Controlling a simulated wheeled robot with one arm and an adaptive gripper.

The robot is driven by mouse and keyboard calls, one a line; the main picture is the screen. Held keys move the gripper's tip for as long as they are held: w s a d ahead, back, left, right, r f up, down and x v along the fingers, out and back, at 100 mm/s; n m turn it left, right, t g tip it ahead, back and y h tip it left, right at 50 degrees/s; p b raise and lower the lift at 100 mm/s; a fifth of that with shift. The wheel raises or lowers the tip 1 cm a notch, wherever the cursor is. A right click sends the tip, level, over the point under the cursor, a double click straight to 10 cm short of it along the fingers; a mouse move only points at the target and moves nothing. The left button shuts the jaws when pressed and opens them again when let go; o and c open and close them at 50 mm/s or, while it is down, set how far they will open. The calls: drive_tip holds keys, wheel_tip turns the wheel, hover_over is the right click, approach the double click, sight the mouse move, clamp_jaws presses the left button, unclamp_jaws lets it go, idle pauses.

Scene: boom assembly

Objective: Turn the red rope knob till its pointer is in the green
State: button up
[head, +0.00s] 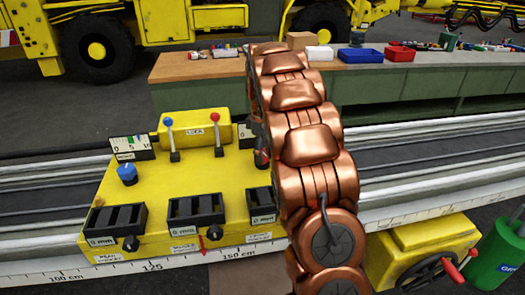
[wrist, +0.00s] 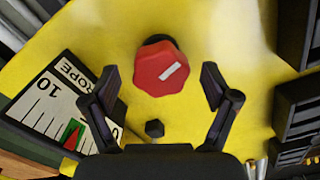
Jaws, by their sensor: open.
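The red rope knob (wrist: 161,68) has a lobed rim and a white pointer line on its face, and stands on the yellow panel in the wrist view. My gripper (wrist: 160,77) is open, with one finger on each side of the knob; gaps show between the fingers and the knob. The ROPE gauge (wrist: 58,108) lies to the left, a white scale marked 0 and 10. A green patch and a red mark sit close together on it; I cannot tell whether the pointer is inside the green. In the head view my arm hides the gripper and most of that area.
The yellow console (head: 150,212) also carries a blue knob (head: 127,173), a lever with a blue ball (head: 168,122), one with a red ball (head: 215,117), another gauge (head: 131,147) and black readout boxes (head: 196,210). Black boxes also border the wrist view's right side.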

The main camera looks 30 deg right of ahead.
drive_tip(key=c, duration=1.2)
drive_tip(key=shift+o, duration=0.2)
drive_tip(key=shift+f+m+b, duration=0.2)
drive_tip(key=shift+m+b, duration=0.7)
drive_tip(key=shift+m, duration=0.3)
drive_tip(key=shift+r+m+b, duration=0.15)
drive_tip(key=shift+m+b, duration=0.2)
drive_tip(key=shift+m, duration=0.45)
drive_tip(key=o, duration=1.2)
drive_tip(key=shift+c, duration=0.2)
drive_tip(key=shift+r, duration=0.1)
